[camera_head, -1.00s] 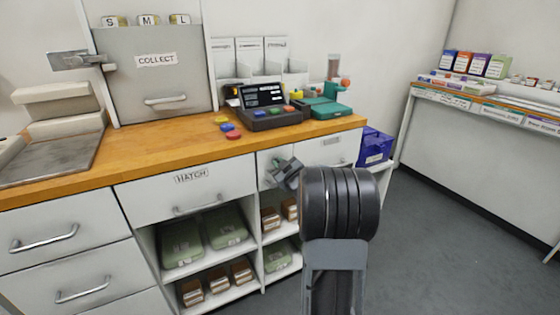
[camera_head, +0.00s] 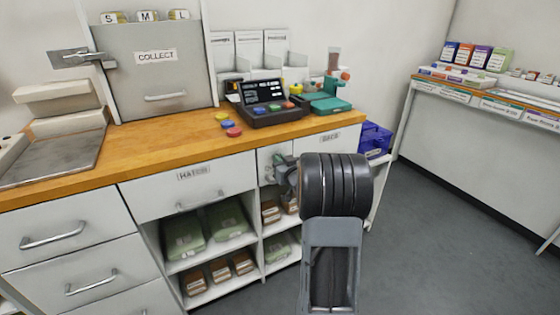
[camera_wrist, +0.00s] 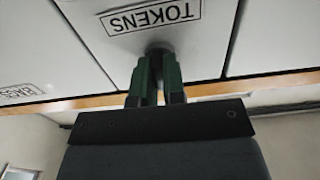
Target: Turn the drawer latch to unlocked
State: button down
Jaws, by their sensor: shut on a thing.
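The drawer latch (camera_wrist: 158,47) is a dark round knob on a pale drawer front (camera_wrist: 125,40) labelled TOKENS, which appears upside down in the wrist view. My gripper (camera_wrist: 158,62) is shut on the latch, with its two green fingers on either side of it. The fingers hide most of the latch, so its turned position cannot be told. In the head view, my gripper (camera_head: 275,172) is at the narrow drawer under the counter, and my arm covers part of it.
The HATCH drawer (camera_head: 150,200) is to the left, and the BAGS drawer (camera_head: 318,145) to the right. Open shelves (camera_head: 215,245) with green and brown packs lie below. A dark till (camera_head: 268,116) stands on the wooden counter (camera_head: 165,142). A blue crate (camera_head: 374,140) is at the right.

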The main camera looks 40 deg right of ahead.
jog(key=shift+f, duration=0.15)
jog(key=c, duration=1.2)
grip_release()
jog(key=shift+s, duration=0.15)
jog(key=s+a+p, duration=0.1)
jog(key=s+a, duration=0.1)
jog(key=s, duration=1.1)
jog(key=shift+s+p, duration=0.2)
jog(key=shift+p, duration=0.1)
jog(key=w+a+r+g+h+p, duration=0.1)
jog(key=a+r+g+h+p, duration=0.1)
jog(key=a+r+g+p, duration=0.65)
jog(key=s+a+r+g+y+p, duration=0.2)
jog(key=s+a+r+p, duration=0.4)
jog(key=a, duration=0.2)
jog(key=s+a+r+n+g+y+p, duration=0.1)
jog(key=s+a+r+g+y+p, duration=0.1)
jog(key=s+a+r+p, duration=0.4)
jog(key=a+g+p, duration=0.1)
jog(key=a, duration=0.1)
jog(key=shift+s+a+r+n+g+y, duration=0.3)
jog(key=shift+s+r+g, duration=0.05)
jog(key=shift+s, duration=0.05)
